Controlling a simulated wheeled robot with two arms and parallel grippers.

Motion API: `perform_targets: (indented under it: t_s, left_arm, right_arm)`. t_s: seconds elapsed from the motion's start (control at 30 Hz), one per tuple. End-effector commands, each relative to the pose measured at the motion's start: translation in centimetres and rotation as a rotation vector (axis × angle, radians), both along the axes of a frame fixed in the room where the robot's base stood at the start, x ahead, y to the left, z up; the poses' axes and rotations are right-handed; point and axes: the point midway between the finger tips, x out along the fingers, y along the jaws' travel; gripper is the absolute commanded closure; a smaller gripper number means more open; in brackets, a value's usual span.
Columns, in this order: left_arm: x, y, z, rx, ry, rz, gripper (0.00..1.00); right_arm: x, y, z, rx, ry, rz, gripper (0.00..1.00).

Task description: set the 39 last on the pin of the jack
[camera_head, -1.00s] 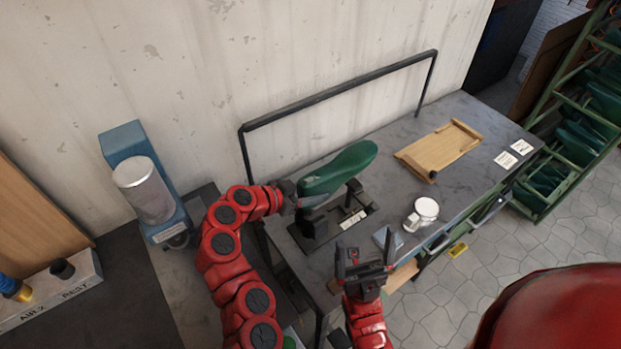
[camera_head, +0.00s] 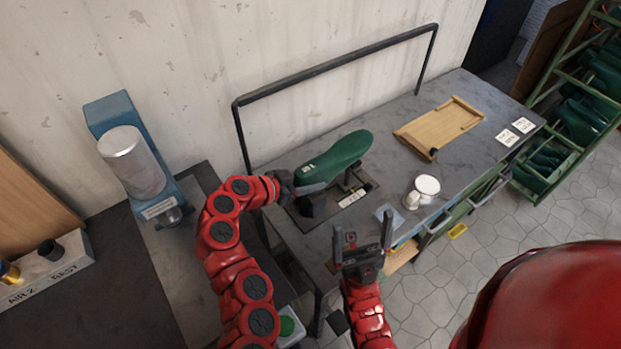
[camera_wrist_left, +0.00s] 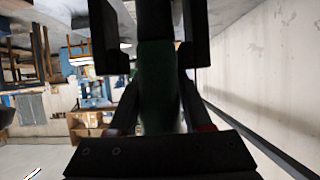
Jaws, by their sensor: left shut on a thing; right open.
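The green 39 last (camera_head: 338,158) lies over the dark jack (camera_head: 352,195) on the grey bench, sole side up, with a small white mark near its left end. My left gripper (camera_head: 297,187) is shut on the last's left end. In the left wrist view the last (camera_wrist_left: 158,85) shows as a dark green shape between the fingers (camera_wrist_left: 155,110). The pin is hidden under the last, so I cannot tell whether the last is seated or just above it. My right gripper (camera_head: 362,247) is open and empty in front of the bench's near edge.
A black rail (camera_head: 335,70) runs along the back. A blue machine (camera_head: 135,150) stands at left. Green lasts fill a rack (camera_head: 580,120) at far right.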

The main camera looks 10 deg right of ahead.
Motion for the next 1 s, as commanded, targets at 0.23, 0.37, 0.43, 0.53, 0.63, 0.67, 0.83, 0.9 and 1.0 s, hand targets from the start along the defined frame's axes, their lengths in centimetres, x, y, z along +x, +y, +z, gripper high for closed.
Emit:
perform_targets:
  t_s: [0.23, 0.37, 0.43, 0.53, 0.63, 0.67, 0.83, 0.9, 1.0]
  left_arm:
    - [-0.01, -0.15, 0.07, -0.005, -0.002, -0.002, 1.0]
    - [-0.03, -0.17, 0.06, -0.005, -0.002, -0.002, 1.0]
    - [-0.03, -0.18, 0.05, -0.005, -0.002, -0.002, 1.0]
    - [-0.05, -0.19, -0.01, -0.005, -0.002, -0.003, 1.0]
    - [-0.06, -0.22, 0.0, -0.005, -0.002, -0.003, 0.41]
    - [-0.06, -0.2, 0.0, -0.005, -0.002, -0.003, 0.36]
    - [-0.03, -0.14, -0.05, -0.004, -0.002, -0.002, 0.15]
    - [-0.03, -0.13, -0.06, -0.004, -0.002, -0.002, 0.15]
    - [-0.02, -0.07, -0.16, -0.001, 0.0, -0.001, 0.15]
  right_arm:
    - [0.0, 0.0, -0.13, 0.0, 0.0, 0.0, 0.03]
    - [0.0, -0.01, -0.13, 0.0, 0.0, 0.0, 0.03]
    - [-0.01, 0.0, -0.15, 0.0, 0.0, 0.0, 0.03]
    - [0.0, 0.0, -0.22, 0.0, 0.0, 0.0, 0.03]
    - [0.0, 0.0, -0.21, 0.0, 0.0, 0.0, 0.03]
    - [0.0, 0.0, -0.22, 0.0, 0.0, 0.0, 0.03]
    - [0.0, 0.0, -0.22, 0.0, 0.0, 0.0, 0.03]
    - [0.0, 0.0, -0.22, 0.0, 0.0, 0.0, 0.03]
    - [0.0, 0.0, -0.23, 0.0, 0.0, 0.0, 0.03]
